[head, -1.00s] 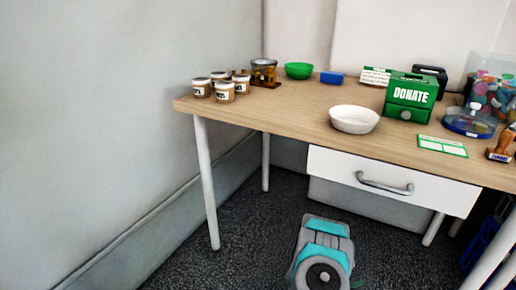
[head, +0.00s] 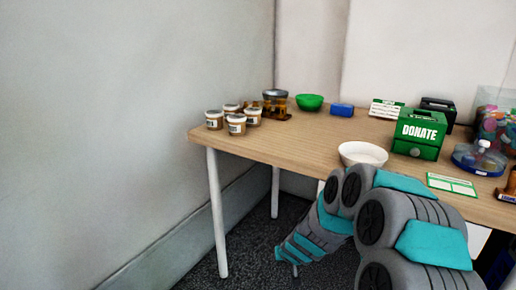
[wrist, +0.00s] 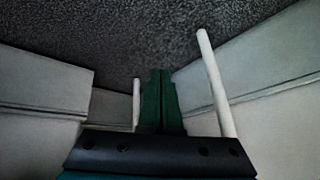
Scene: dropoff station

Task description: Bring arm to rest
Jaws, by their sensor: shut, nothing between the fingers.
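My gripper shows in the wrist view (wrist: 160,100), its two green fingers shut together with nothing between them. Behind it there are dark carpet, pale walls and white table legs. In the head view my grey and teal arm is bent in front of the table's front edge, with its far end pointing down to the left beside the table; the gripper itself is not visible there. The arm hides the drawer and part of the table front.
A wall (head: 120,130) stands at left. Carpet shows under the table.

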